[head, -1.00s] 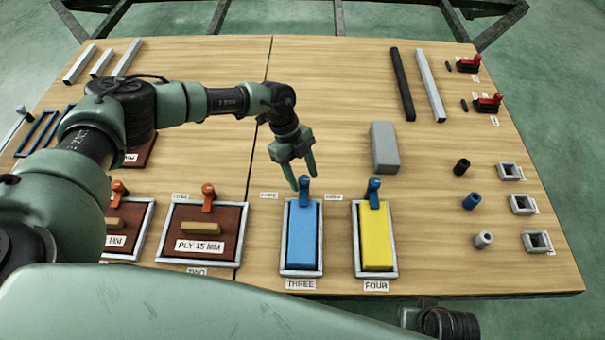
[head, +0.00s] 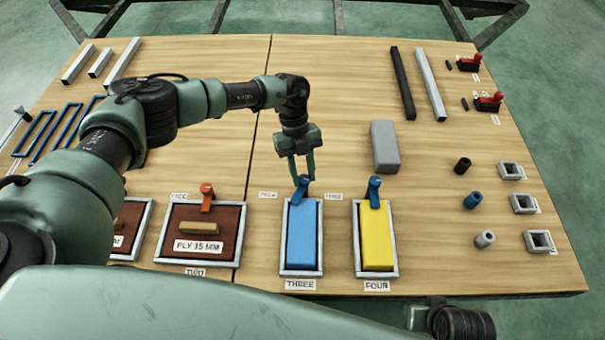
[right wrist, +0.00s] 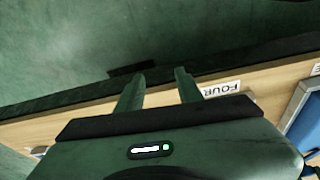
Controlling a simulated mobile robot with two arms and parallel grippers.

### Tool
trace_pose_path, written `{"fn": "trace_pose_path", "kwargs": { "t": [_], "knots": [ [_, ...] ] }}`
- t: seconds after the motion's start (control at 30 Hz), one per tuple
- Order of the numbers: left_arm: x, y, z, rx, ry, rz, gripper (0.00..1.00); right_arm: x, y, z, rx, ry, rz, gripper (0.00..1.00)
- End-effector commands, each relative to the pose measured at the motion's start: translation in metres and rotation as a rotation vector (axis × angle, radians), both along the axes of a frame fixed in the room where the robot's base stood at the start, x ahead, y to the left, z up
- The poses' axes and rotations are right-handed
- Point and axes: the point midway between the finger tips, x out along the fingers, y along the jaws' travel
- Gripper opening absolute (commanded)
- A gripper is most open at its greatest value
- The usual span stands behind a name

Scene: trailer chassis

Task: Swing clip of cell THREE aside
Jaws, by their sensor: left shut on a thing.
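Cell THREE holds a blue block (head: 301,240) inside a grey frame (head: 285,250). Its blue clip (head: 301,190) sits at the frame's far end and reaches over the block's far edge. My left gripper (head: 303,180) points down at the clip's upper end, with its fingertips shut on it. The fingers partly cover the clip's top. In the right wrist view my right gripper (right wrist: 160,72) is open and empty, its fingers apart, by the table's near edge.
Cell FOUR, with a yellow block (head: 377,240) and its own blue clip (head: 374,190), stands close on the right. Cell TWO (head: 200,228) lies to the left. A grey block (head: 384,147) stands behind. Wood is bare between cells TWO and THREE.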

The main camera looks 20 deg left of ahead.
Motion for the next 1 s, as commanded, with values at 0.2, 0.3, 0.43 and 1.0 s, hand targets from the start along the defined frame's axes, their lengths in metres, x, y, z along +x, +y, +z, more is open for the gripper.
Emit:
{"fn": "trace_pose_path", "kwargs": {
  "t": [0.2,0.3,0.43,1.0],
  "knots": [
    [0.001,-0.002,-0.002,0.0,0.0,-0.207,0.0,-0.003,-0.001,0.029,0.001,-0.02,-0.002,0.36],
    [0.002,-0.003,-0.002,0.0,-0.002,-0.303,0.0,-0.007,-0.001,0.045,0.002,-0.028,-0.003,0.36],
    [0.002,-0.003,-0.002,0.001,-0.002,-0.426,0.0,-0.013,-0.003,0.066,0.002,-0.039,-0.004,0.36],
    [0.002,-0.006,-0.001,0.001,-0.002,-0.942,0.0,-0.015,-0.003,0.051,0.002,-0.037,-0.005,0.36]
  ]
}}
